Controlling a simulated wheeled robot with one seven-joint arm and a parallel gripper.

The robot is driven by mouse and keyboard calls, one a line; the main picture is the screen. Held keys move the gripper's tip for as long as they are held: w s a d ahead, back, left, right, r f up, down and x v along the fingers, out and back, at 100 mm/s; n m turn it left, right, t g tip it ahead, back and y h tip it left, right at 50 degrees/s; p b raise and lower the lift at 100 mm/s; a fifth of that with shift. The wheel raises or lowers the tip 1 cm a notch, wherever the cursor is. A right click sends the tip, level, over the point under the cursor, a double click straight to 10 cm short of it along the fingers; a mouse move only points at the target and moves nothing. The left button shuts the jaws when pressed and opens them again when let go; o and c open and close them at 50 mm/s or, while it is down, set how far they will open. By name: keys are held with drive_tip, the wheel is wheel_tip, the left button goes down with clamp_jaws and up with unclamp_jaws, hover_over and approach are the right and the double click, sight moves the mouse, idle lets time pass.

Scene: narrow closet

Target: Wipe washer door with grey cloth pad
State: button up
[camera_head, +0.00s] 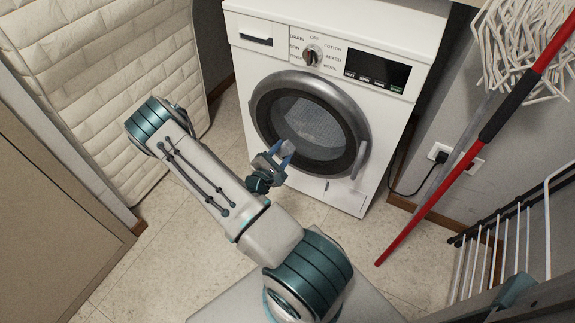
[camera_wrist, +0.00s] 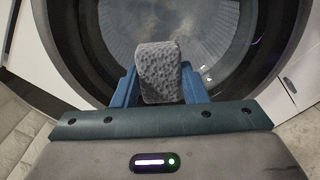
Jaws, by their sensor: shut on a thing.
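The washer door (camera_head: 307,125) is round, with a grey metal ring and dark glass, on the front of a white washer. It looks shut, with a handle at its lower right. My gripper (camera_head: 279,152) is in front of the lower left of the door. In the wrist view my gripper (camera_wrist: 158,85) is shut on the grey cloth pad (camera_wrist: 158,70), a rough, textured block between the blue fingers. I cannot tell whether the pad touches the glass. The pad is hard to make out in the head view.
A quilted cream mattress (camera_head: 100,70) stands at the left. A red-handled mop (camera_head: 470,150) leans at the right, near a wall socket (camera_head: 455,157) with a black cable. A drying rack (camera_head: 505,240) stands at lower right. The tiled floor (camera_head: 200,235) before the washer is clear.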

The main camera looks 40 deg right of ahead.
sight(305, 134)
drive_tip(key=shift+w+a+f+b, duration=0.15)
drive_tip(key=shift+w+f+b, duration=0.6)
drive_tip(key=shift+b, duration=2.8)
drive_tip(key=shift+w+r+b, duration=0.15)
drive_tip(key=shift+r+b, duration=0.05)
drive_tip(key=shift+b, duration=0.4)
drive_tip(key=shift+x, duration=3)
drive_tip(key=shift+x, duration=1)
drive_tip(key=shift+s+d, duration=0.25)
drive_tip(key=shift+s, duration=0.4)
drive_tip(key=shift+s+d, duration=0.2)
drive_tip(key=shift+s, duration=0.45)
drive_tip(key=shift+s+d, duration=0.25)
drive_tip(key=shift+s, duration=0.4)
